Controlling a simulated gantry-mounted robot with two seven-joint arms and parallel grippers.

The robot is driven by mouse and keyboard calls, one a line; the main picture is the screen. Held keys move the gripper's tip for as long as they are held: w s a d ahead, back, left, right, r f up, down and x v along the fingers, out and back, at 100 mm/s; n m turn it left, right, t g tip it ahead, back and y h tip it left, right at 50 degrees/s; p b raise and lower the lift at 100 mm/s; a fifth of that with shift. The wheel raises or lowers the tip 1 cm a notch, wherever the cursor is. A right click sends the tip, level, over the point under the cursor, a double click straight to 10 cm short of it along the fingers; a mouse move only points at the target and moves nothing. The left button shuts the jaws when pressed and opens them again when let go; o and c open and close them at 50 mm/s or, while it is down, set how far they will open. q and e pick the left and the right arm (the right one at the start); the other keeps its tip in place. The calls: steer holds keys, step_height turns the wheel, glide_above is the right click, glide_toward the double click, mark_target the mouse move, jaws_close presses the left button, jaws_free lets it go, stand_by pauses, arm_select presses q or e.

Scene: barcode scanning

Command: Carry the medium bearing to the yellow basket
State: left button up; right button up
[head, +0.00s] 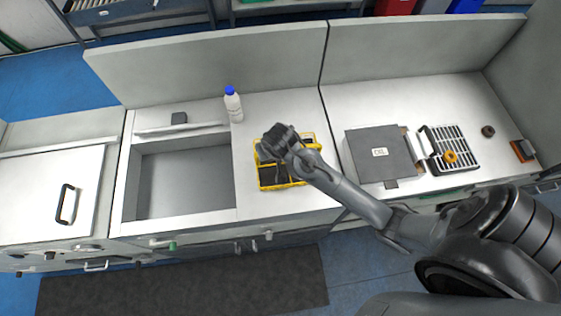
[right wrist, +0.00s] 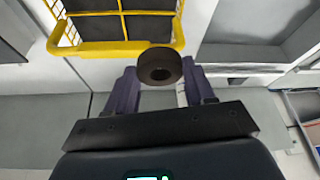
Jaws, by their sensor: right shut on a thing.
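The yellow basket (head: 261,179) stands on the counter right of the sink. It is a wire frame with dark compartments, and its yellow rim also shows at the top of the right wrist view (right wrist: 110,47). My right gripper (head: 278,140) is over the back left part of the basket in the head view and hides some of it. In the right wrist view, its fingers are shut on a dark brown ring-shaped bearing (right wrist: 160,57). The bearing overlaps the basket's rim in that picture; its height above the basket is unclear. My left gripper is not in view.
A white bottle with a blue cap (head: 233,104) stands behind the basket. The sink (head: 185,185) is to the left. On the right are a grey box (head: 380,154), a slatted rack (head: 456,137) with an orange ring (head: 450,156), and a dark ring (head: 488,131).

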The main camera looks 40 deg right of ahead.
steer(key=shift+s+d+f, duration=0.3)
steer(key=shift+s+f, duration=0.1)
steer(key=shift+s, duration=0.25)
step_height(320, 180, down, 18)
steer(key=shift+r, duration=0.25)
steer(key=o, duration=1.1)
steer(key=shift+f, duration=0.1)
steer(key=s+a+r+n, duration=0.2)
steer(key=s+r, duration=0.3)
steer(key=r, duration=0.1)
steer(key=s+a+r+n+y, duration=0.1)
steer(key=s+a+r+n, duration=0.1)
steer(key=s+r, duration=0.4)
steer(key=s+a+r+n+y, duration=0.1)
steer(key=s+a+r+n, duration=0.1)
steer(key=s+r, duration=0.4)
steer(key=shift+s+a+r+n+p, duration=0.15)
steer(key=shift+r+n+p, duration=0.25)
steer(key=shift+r, duration=0.7)
